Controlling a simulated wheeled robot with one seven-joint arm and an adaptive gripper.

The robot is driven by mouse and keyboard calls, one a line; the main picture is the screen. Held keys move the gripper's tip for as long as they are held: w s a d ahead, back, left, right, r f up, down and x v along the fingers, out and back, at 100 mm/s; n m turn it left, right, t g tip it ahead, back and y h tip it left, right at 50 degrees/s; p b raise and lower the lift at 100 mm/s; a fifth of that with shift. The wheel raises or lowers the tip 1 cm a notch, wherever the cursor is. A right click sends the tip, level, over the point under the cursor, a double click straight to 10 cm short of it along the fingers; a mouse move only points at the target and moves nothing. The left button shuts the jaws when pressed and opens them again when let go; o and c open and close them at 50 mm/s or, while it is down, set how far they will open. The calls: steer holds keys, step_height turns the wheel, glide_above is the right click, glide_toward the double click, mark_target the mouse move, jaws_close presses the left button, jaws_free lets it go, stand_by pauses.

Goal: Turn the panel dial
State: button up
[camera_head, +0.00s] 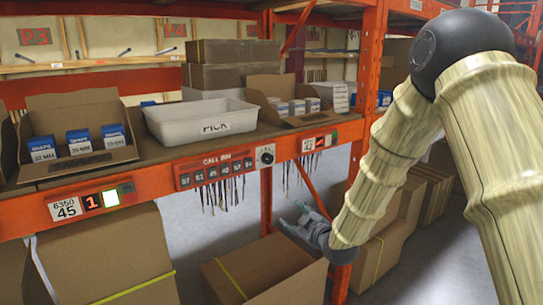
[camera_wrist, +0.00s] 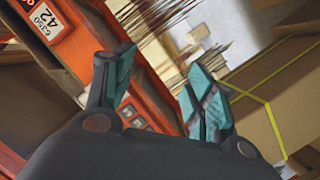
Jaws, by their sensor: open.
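The panel dial (camera_head: 266,156) is a dark round knob on a pale plate at the right end of the call bin panel (camera_head: 213,170). The panel is fixed to the front of the orange shelf beam and carries a row of numbered buttons. My gripper (camera_head: 291,213) is open and empty, below and to the right of the dial and apart from it. In the wrist view my gripper (camera_wrist: 162,62) shows two teal-padded fingers spread apart with nothing between them. I cannot make out the dial in the wrist view.
A white PICK tray (camera_head: 201,122) stands on the shelf above the panel, between open cartons of small boxes. An orange upright (camera_head: 368,85) stands right of the dial. Dark strips (camera_head: 222,195) hang below the beam. Cardboard boxes (camera_head: 265,270) stand below my gripper.

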mark_target(270, 160)
steer(key=w+a+r+n+t+y, duration=0.1)
steer(key=w+r, duration=0.1)
steer(key=r, duration=0.5)
steer(key=w+a+r+n+t+y, duration=0.1)
steer(key=a+r+n, duration=0.1)
steer(key=r, duration=0.4)
steer(key=p+x, duration=0.5)
steer(key=x, duration=0.6)
steer(key=shift+d+p, duration=0.2)
steer(key=shift+p, duration=0.1)
steer(key=c, duration=1)
